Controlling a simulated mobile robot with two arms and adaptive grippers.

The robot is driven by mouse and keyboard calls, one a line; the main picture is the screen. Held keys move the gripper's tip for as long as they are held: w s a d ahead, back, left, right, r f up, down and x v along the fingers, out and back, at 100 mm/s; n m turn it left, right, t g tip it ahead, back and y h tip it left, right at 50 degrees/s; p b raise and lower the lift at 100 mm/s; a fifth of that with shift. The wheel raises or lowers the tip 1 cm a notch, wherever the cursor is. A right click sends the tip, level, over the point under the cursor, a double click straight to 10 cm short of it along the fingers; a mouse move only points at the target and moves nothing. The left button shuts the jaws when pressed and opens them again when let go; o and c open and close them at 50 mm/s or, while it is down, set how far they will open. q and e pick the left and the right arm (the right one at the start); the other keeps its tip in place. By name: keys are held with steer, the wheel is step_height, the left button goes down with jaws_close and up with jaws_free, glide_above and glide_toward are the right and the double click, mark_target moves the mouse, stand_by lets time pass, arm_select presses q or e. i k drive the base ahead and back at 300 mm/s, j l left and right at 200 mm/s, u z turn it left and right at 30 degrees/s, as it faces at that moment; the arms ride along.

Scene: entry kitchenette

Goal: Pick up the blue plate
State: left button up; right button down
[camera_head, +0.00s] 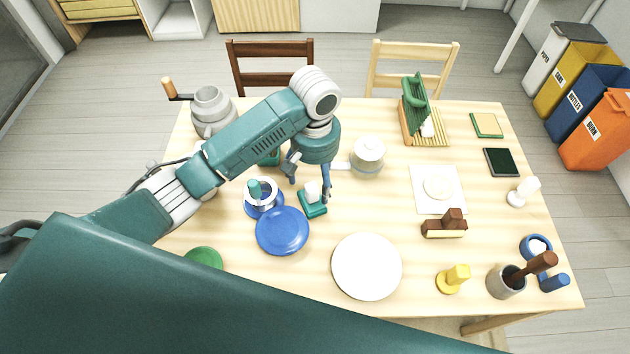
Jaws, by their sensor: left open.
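The blue plate (282,231) lies flat on the wooden table, left of the large white plate. My left gripper (311,190) points down from the end of my teal left arm, just beyond the blue plate's far edge. Its two blue-grey fingers are spread apart, and no held thing shows between them. A small teal block with a white top (313,203) stands at the fingers, close to the right finger; I cannot tell whether they touch. My right gripper is out of view.
A blue-rimmed pot (263,207) stands against the plate's far left side. A white plate (366,266) lies to the right, and a green disc (204,258) lies left, partly hidden by my body.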

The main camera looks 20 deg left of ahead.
mark_target(282, 230)
steer(key=k, duration=1.5)
